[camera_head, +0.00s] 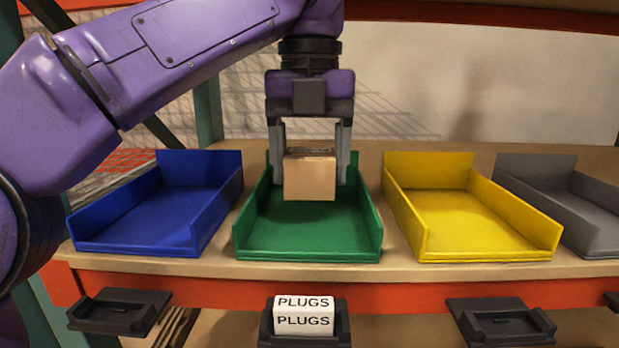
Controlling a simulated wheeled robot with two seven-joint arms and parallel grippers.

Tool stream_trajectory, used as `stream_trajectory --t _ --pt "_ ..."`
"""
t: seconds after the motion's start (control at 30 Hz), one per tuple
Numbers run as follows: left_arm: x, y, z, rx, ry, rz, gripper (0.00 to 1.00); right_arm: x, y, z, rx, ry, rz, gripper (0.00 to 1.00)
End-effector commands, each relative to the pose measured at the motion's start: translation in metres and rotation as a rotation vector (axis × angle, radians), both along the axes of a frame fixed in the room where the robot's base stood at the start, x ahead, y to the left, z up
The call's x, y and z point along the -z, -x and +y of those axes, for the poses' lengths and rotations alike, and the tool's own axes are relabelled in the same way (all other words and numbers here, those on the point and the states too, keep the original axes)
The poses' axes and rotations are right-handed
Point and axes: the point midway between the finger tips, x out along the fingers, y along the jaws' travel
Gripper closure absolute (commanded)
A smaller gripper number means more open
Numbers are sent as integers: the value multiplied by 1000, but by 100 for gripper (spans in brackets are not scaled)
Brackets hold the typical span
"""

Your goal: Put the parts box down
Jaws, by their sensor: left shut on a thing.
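The parts box (309,178) is a small tan cardboard block. My left gripper (310,170) points down and is shut on the box, with one finger on each side of it. The box is over or in the back half of the green tray (308,246); I cannot tell whether it touches the tray floor. The green tray is open at the front with low side walls. A white label block reading PLUGS (304,316) sits in a black holder below the green tray. My right gripper is not in view.
A blue tray (150,215) stands left of the green one. A yellow tray (470,225) and a grey tray (575,205) stand to the right. All rest on a wooden shelf with an orange front beam (400,293). Empty black holders (118,312) hang below.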

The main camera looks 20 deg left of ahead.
Motion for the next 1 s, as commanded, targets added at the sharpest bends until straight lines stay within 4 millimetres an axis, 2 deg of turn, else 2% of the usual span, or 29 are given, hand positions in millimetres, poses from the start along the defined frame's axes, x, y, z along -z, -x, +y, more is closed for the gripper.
stream_trajectory --t 0.03,0.1,0.17,0.4,0.57,0.6,0.67,0.9,1.0 --pt "3 -7 2 -1 -1 2 65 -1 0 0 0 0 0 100" --pt "29 -5 2 0 -2 2 65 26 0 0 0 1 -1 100" --pt "39 -5 2 1 -1 0 65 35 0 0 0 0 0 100" --pt "35 -5 1 0 -1 0 64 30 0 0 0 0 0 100" --pt "41 -5 1 0 -1 1 65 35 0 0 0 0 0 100" --pt "39 -5 1 0 -1 1 22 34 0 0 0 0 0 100" --pt "39 -5 1 0 -1 1 6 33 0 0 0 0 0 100" --pt "39 -5 1 0 -1 0 6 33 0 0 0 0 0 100" --pt "29 -5 1 -1 -1 -1 6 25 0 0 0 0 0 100"
